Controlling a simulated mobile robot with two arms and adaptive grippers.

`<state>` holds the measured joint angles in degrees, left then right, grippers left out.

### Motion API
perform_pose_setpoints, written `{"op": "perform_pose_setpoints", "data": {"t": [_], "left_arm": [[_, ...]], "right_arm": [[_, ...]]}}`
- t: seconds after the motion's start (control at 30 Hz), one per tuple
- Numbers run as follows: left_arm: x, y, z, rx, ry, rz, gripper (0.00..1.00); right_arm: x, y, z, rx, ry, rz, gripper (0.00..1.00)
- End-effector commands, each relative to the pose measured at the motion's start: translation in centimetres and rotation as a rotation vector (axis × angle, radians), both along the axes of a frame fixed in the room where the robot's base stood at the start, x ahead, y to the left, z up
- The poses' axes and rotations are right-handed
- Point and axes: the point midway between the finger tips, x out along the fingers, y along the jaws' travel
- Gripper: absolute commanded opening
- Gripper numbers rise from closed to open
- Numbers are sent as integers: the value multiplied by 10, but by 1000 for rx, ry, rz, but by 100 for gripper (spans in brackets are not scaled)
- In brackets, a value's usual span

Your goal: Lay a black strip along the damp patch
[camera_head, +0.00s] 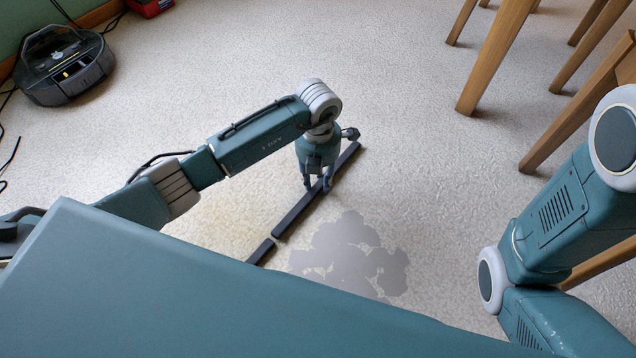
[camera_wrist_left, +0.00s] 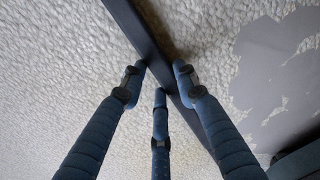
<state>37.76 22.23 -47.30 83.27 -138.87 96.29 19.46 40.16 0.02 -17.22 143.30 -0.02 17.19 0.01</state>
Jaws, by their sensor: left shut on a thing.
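A long black strip (camera_head: 297,212) runs diagonally on or just above the carpet, left of the grey damp patch (camera_head: 352,255), with a band of carpet between them. A second black strip (camera_head: 261,252) lies in line beyond its lower end, across a small gap; my body hides the rest of it. My left gripper (camera_head: 317,183) points down and is shut on the long strip near its middle. In the left wrist view the fingers close around the strip (camera_wrist_left: 137,25), with the patch (camera_wrist_left: 272,75) to the right. My right gripper is out of view.
Wooden legs (camera_head: 495,55) of furniture stand at the upper right. A round dark robot vacuum (camera_head: 63,68) sits by the wall at the upper left, with cables beside it. The carpet (camera_head: 410,180) around the patch is clear.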

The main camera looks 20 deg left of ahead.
Motion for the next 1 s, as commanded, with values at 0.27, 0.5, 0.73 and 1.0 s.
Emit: {"op": "perform_pose_setpoints", "data": {"t": [0.27,0.5,0.73,1.0], "left_arm": [[1,0,-2,-1,-2,0,0],[1,0,-5,-1,-2,0,49],[1,0,-5,-1,-2,0,49],[1,0,23,0,-3,0,49]], "right_arm": [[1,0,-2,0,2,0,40],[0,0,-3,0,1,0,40],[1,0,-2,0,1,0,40],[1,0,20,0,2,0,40]]}}
